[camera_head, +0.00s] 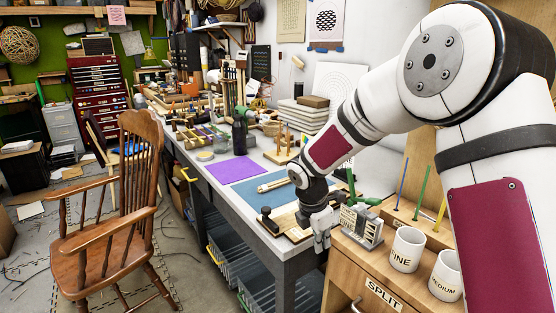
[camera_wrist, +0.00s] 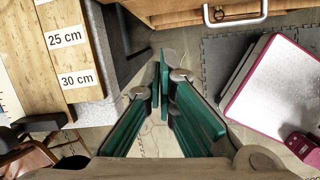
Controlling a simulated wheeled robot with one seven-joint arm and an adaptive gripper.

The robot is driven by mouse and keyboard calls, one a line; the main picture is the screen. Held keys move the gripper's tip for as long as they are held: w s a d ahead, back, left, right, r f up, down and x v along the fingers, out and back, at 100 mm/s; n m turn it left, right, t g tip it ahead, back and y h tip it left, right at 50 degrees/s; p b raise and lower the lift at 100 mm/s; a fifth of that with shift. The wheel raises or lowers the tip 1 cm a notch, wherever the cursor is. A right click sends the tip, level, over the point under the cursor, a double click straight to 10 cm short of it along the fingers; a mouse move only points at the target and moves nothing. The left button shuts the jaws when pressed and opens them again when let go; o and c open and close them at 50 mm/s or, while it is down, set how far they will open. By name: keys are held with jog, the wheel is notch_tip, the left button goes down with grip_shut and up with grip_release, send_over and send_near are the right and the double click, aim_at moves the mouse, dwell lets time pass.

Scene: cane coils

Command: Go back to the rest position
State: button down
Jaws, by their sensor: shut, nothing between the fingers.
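My gripper (camera_head: 322,238) hangs from my arm at the near end of the workbench (camera_head: 277,239), just left of the wooden cabinet (camera_head: 372,262) in the head view. In the wrist view, the green-padded fingers of my gripper (camera_wrist: 164,72) come together at their tips with nothing between them. The floor (camera_wrist: 155,140) shows beneath and around them. The gripper is apart from the objects on the bench and cabinet.
White mugs marked FINE (camera_head: 406,252) and MEDIUM (camera_head: 446,272) stand on the cabinet. A wooden chair (camera_head: 112,220) stands at left. A board marked 25 cm and 30 cm (camera_wrist: 78,62) and a drawer handle (camera_wrist: 235,14) flank the gripper.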

jog(key=s+d+r+m+t+p, duration=0.1)
jog(key=s+d+r+m+p, duration=0.15)
jog(key=s+r+m, duration=0.45)
jog(key=s+d+r+m+p, duration=0.2)
jog(key=s+d+r+m, duration=0.1)
jog(key=s+r, duration=0.8)
jog(key=s+r+m+p, duration=0.1)
jog(key=s+r+m, duration=0.2)
jog(key=s, duration=0.3)
jog(key=s+r+m+t+y+p, duration=0.1)
jog(key=s+r+m, duration=0.2)
jog(key=s+m, duration=0.2)
jog(key=s+r+m+y+p, duration=0.1)
jog(key=s+r+m+p, duration=0.1)
jog(key=s, duration=0.7)
jog(key=d+r+m, duration=0.1)
jog(key=m, duration=0.1)
jog(key=shift+s+r+m+t, duration=0.15)
jog(key=shift+r+m+t, duration=0.15)
jog(key=shift+r+m, duration=0.1)
